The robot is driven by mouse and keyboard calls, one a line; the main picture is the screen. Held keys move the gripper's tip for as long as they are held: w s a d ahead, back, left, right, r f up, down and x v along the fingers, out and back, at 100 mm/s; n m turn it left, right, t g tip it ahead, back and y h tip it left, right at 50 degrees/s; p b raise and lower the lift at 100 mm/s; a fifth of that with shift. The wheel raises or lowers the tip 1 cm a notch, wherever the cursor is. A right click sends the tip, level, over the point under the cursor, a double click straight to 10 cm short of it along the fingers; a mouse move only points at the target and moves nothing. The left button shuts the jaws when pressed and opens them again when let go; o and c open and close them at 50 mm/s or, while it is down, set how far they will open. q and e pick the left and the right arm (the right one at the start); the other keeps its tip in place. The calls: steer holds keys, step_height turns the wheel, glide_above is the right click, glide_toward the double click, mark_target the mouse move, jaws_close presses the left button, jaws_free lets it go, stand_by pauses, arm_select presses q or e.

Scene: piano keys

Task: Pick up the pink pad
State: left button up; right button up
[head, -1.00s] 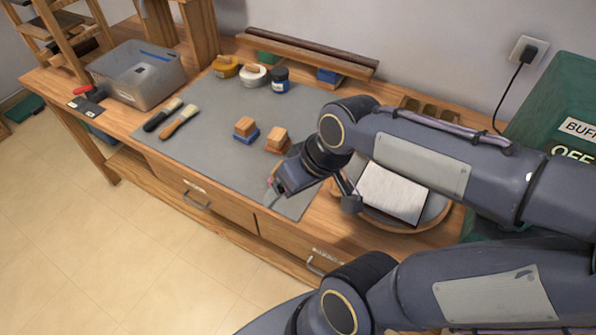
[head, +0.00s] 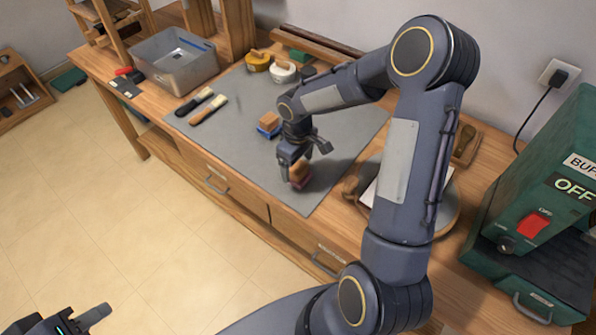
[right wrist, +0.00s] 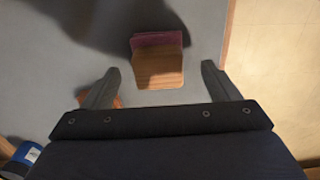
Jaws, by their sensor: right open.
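The pink pad (head: 301,183) has a wooden block on top and sits near the front edge of the grey mat (head: 345,150). In the right wrist view its pink part (right wrist: 158,40) shows beyond the wooden part (right wrist: 158,70). My right gripper (head: 301,165) is just above it, pointing down. In the right wrist view my right gripper (right wrist: 160,82) is open, with the pad ahead between the lines of the two fingers, apart from both. My left gripper (head: 95,316) is at the bottom left corner over the floor, only partly visible.
A blue pad with a wooden block (head: 268,125) stands behind my right gripper. An orange thing (right wrist: 117,102) shows partly behind a finger. Brushes (head: 208,108), a grey bin (head: 175,62) and jars lie further back. A green buffing machine (head: 545,215) stands right.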

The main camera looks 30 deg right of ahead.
mark_target(298, 166)
steer(key=shift+d+f, duration=0.1)
steer(key=shift+f, duration=1.85)
steer(key=c, duration=1.1)
